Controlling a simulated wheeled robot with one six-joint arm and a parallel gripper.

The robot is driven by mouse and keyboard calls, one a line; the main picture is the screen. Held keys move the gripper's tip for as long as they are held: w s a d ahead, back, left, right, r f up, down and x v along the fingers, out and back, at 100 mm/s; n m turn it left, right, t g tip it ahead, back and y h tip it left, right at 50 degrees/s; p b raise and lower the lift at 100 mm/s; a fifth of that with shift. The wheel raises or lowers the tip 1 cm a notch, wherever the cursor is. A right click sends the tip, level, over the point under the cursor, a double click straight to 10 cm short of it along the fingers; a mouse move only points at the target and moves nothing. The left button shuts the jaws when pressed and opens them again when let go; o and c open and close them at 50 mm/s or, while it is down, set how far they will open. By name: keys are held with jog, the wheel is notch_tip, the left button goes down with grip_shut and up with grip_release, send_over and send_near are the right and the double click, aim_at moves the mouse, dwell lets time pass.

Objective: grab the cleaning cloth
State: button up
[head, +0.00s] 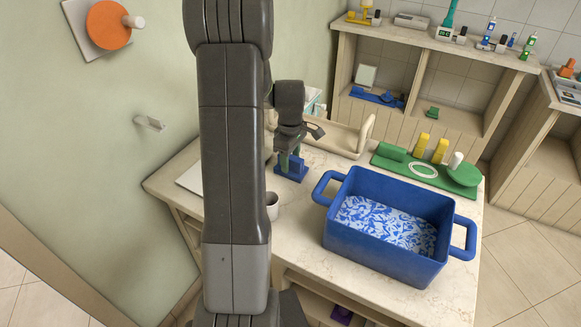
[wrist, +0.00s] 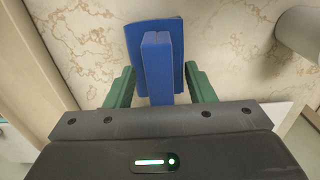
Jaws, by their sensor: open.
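A blue piece with a flat base and an upright bar (head: 293,174) stands on the pale marble counter (head: 303,214), under my gripper (head: 290,163). In the wrist view the bar (wrist: 158,62) rises between my two green fingers. The fingers are open, one on each side, with a gap visible on both sides. I cannot tell whether this blue piece is the cleaning cloth. A blue-and-white patterned surface (head: 385,226) lies in the bottom of the blue two-handled tub (head: 383,260). It may be cloth, but I cannot be sure.
A grey-white cup (head: 272,205) stands near my arm. A beige tray (head: 340,137) and a green set with yellow pieces (head: 420,165) lie behind the tub. Shelves (head: 440,60) with small items stand at the back. The wall is at left.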

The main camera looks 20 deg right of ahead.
jog(key=shift+f, duration=0.25)
jog(key=c, duration=1.1)
jog(key=shift+o, duration=0.2)
